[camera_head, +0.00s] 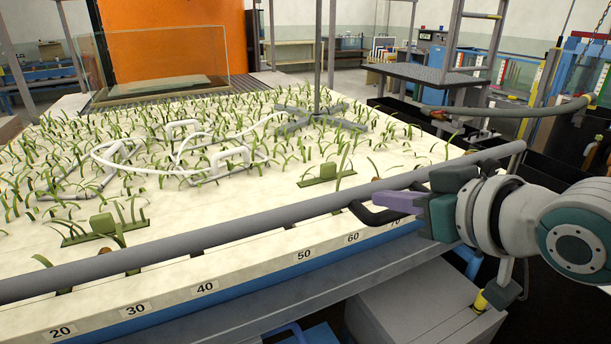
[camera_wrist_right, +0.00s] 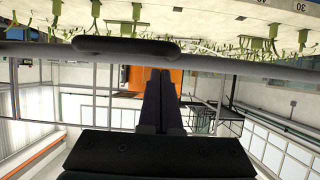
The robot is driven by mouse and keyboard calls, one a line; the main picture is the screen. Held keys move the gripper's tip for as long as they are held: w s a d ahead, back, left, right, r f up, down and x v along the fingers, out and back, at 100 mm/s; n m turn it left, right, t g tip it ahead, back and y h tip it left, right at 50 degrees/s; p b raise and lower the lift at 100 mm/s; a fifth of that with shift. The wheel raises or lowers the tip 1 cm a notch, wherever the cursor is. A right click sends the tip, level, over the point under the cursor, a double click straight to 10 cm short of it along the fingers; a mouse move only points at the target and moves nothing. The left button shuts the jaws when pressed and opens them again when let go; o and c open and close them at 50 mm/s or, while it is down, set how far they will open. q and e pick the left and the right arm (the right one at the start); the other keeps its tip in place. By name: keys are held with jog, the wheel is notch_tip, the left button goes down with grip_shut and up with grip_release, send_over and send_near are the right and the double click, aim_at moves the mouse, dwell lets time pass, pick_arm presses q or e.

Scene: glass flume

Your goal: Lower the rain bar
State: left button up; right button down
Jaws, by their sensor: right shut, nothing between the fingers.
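A long grey bar (camera_head: 230,232), which looks like the rain bar, runs slantwise across the front of the planted flume bed, lower at the left in the picture. A black loop handle (camera_head: 360,214) is on it near my right gripper (camera_head: 378,199). My right gripper's fingers are shut and empty, close beside the handle and partly hiding it. In the right wrist view the bar (camera_wrist_right: 225,65) and the dark handle (camera_wrist_right: 125,46) lie just beyond the fingertips (camera_wrist_right: 160,72). Whether the fingers touch the handle, I cannot tell. My left gripper is not in view.
The pale flume bed (camera_head: 235,205) carries many green plant strips and white tube frames (camera_head: 215,160). A numbered scale (camera_head: 204,287) runs along its front edge. A grey post on a cross foot (camera_head: 320,120) stands on the bed. A grey box (camera_head: 425,305) is below my right arm.

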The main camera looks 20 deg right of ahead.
jog(key=shift+s+f, duration=0.1)
jog(key=shift+f, duration=0.3)
notch_tip(320, 180, down, 31)
jog(key=b, duration=2.2)
jog(key=shift+s+d, duration=0.1)
notch_tip(320, 180, up, 6)
jog(key=w+p, duration=0.1)
jog(key=p, duration=0.4)
jog(key=f+p+v, duration=0.1)
jog(key=v, duration=0.8)
jog(key=shift+s+p, duration=0.35)
jog(key=shift+s, duration=0.15)
